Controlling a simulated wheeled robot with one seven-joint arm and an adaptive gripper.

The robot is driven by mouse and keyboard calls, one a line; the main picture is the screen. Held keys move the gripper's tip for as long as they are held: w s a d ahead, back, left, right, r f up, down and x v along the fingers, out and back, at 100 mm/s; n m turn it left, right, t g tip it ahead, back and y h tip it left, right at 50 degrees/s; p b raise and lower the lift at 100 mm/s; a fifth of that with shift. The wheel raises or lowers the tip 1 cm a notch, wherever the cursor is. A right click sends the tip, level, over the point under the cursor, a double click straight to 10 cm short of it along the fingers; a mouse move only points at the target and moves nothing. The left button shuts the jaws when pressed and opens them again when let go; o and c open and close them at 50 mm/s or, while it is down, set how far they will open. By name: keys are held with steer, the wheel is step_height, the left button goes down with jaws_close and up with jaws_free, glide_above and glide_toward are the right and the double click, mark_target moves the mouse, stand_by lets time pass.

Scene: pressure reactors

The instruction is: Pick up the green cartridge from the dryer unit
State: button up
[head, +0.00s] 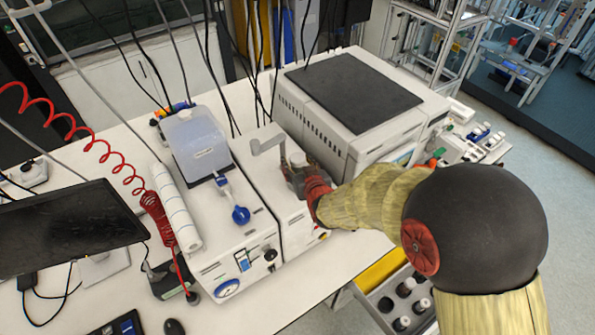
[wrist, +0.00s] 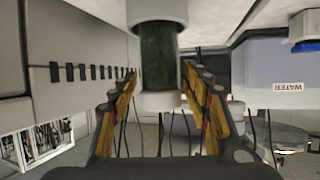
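The green cartridge (wrist: 157,55) shows in the wrist view as a dark green cylinder with a pale end cap at each end. My gripper (wrist: 160,78) is open, with one finger on each side of the cartridge. A narrow gap shows beside each finger; I see no firm contact. In the head view, my gripper (head: 312,185) is at the dryer unit (head: 262,185), a white box with a grey bracket on top. A pale cap (head: 297,159) shows there beside the gripper; the green body is hidden from this side.
A large white instrument with a dark top (head: 350,95) stands close on the right; its slotted side (wrist: 80,72) shows in the wrist view. A water container (head: 194,143) stands on the left unit. Cables hang behind. A drawer with bottles (head: 400,300) is below the table edge.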

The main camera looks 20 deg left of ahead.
steer(key=c, duration=1)
steer(key=shift+c, duration=0.4)
